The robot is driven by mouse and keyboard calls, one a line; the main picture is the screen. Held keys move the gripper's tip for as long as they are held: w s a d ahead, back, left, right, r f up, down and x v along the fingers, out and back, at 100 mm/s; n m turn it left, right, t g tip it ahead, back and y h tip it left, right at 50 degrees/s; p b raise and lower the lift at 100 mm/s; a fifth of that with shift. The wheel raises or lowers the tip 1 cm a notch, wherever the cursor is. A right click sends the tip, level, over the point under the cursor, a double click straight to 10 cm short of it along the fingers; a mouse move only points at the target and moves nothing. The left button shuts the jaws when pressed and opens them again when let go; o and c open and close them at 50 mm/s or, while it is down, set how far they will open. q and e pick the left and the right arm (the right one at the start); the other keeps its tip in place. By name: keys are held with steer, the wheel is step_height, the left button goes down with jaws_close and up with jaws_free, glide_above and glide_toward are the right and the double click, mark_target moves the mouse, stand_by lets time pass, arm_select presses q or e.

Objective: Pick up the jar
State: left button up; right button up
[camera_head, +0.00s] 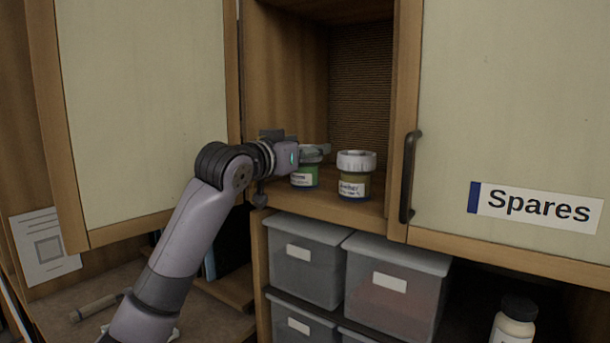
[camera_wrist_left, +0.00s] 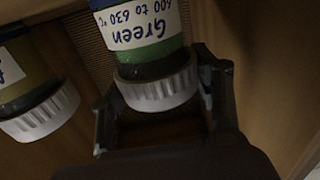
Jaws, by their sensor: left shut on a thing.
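A green jar (camera_head: 305,177) with a grey-white lid and a white label stands on the cabinet shelf. In the left wrist view the jar (camera_wrist_left: 145,60) appears upside down, labelled "Green 600 to 630 °C", with a white ribbed lid. My left gripper (camera_head: 314,150) comes in from the left and is shut on this jar at its lid, with one finger on each side in the wrist view. A second jar (camera_head: 355,176), yellow-brown with a white lid, stands just to its right; it also shows in the left wrist view (camera_wrist_left: 35,105). My right gripper is not in view.
The open cabinet shelf (camera_head: 330,208) has wooden side walls close around the jars. A door with a dark handle (camera_head: 409,178) is at the right. Grey lidded bins (camera_head: 398,285) sit below, and a dark-capped bottle (camera_head: 514,322) stands lower right.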

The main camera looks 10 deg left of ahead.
arm_select(q)
steer(key=c, duration=0.7)
steer(key=shift+r, duration=0.15)
